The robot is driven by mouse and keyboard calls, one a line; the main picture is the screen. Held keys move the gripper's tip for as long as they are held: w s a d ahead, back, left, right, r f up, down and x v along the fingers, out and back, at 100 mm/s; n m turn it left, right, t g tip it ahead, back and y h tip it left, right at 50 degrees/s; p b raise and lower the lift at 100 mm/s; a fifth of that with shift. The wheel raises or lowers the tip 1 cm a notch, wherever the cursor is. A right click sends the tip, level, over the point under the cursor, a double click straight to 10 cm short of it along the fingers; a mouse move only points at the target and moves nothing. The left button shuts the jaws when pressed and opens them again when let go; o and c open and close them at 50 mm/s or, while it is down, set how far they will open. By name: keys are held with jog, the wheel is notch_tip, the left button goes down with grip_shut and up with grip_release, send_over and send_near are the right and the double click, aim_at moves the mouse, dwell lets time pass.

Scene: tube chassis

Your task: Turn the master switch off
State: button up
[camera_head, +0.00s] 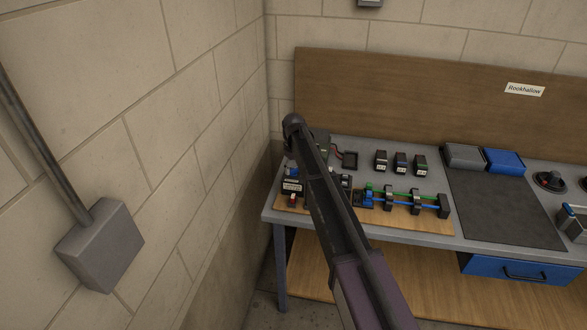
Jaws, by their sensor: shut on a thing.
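My arm (330,205) reaches up from the bottom of the head view over the left part of the workbench. Its far end bends beside the dark rounded joint near the bench's back left. I cannot make out my gripper's fingers; they seem hidden behind the arm. A small dark block with a white label (291,186) and a red part (293,201) sits at the left end of a wooden board (430,225). It may be the master switch, but it is too small to tell, and its on or off position cannot be read.
The board also carries blue and green tubes (400,201) in dark holders. Several small dark boxes (401,162) stand behind it. A dark mat (505,210) lies clear at right, with grey (464,157) and blue (503,161) bins behind. A wall rises close on the left.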

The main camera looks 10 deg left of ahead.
jog(key=m, duration=0.4)
jog(key=shift+s+m, duration=0.1)
jog(key=shift+m, duration=0.2)
jog(key=m, duration=0.5)
dwell(0.3)
jog(key=o, duration=1.2)
jog(key=shift+c, duration=0.2)
jog(key=shift+n, duration=0.3)
